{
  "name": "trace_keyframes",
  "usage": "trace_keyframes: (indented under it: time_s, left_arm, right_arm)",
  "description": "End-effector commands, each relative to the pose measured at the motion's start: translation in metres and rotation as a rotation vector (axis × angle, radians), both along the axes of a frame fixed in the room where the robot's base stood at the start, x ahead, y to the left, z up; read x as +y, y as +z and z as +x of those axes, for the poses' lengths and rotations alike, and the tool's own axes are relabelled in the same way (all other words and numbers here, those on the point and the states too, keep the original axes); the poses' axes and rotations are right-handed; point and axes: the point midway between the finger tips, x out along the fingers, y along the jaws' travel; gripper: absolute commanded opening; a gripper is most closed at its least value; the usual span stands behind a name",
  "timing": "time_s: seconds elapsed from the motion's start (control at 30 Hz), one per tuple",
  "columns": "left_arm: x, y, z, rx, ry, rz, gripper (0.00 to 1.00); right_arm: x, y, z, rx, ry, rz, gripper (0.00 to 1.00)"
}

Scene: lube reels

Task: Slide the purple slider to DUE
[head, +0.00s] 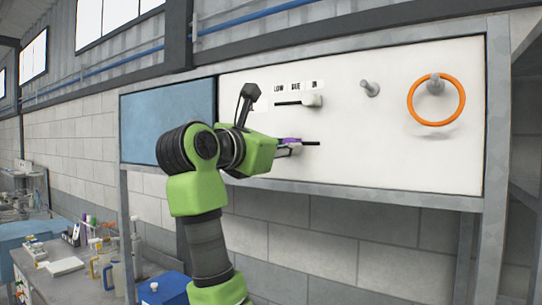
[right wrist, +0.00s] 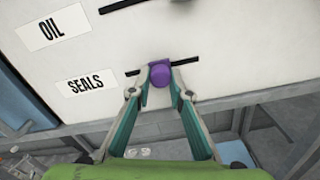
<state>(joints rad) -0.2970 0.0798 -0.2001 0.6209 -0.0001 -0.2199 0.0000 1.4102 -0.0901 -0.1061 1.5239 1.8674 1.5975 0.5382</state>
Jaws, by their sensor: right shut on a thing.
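The purple slider (right wrist: 161,73) sits in the lower dark slot (right wrist: 185,62) of the white panel, near the middle of that slot in the right wrist view. My right gripper (right wrist: 160,72) is shut on it, one finger on each side. In the head view my green arm partly hides the slider (head: 291,140), and the slot shows to its right. Above, the panel carries small labels (head: 295,88); one appears to read LOW and the middle one looks like DUE. My left gripper is not in view.
An upper slot with a pale slider (head: 313,100) lies above the purple one. A grey peg (head: 370,89) and an orange ring (head: 436,125) on another peg are to the right. Labels OIL (right wrist: 51,27) and SEALS (right wrist: 86,84) are left of the slots.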

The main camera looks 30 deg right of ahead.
Motion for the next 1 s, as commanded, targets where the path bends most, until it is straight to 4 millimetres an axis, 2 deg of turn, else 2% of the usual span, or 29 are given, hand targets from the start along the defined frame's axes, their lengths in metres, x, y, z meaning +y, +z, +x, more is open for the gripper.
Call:
trace_keyframes:
  time_s: [0.27,0.3,0.37,0.77,0.87,1.0]
  left_arm:
    - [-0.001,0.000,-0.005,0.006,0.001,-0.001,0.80]
    - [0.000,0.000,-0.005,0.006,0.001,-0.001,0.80]
    - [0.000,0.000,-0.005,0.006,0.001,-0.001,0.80]
    - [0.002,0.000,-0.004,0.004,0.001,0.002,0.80]
    - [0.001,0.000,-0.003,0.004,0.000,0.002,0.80]
    - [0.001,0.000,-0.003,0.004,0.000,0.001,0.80]
  right_arm:
    - [0.000,0.002,-0.001,-0.001,0.003,-0.002,0.00]
    - [0.000,0.002,-0.001,-0.001,0.003,-0.002,0.23]
    - [0.000,0.002,-0.001,-0.001,0.003,-0.002,0.35]
    - [0.005,0.001,-0.002,0.001,0.004,-0.001,0.35]
    - [0.016,0.000,-0.005,0.002,0.007,-0.001,0.35]
    - [0.043,0.000,-0.016,0.000,0.009,0.000,0.35]
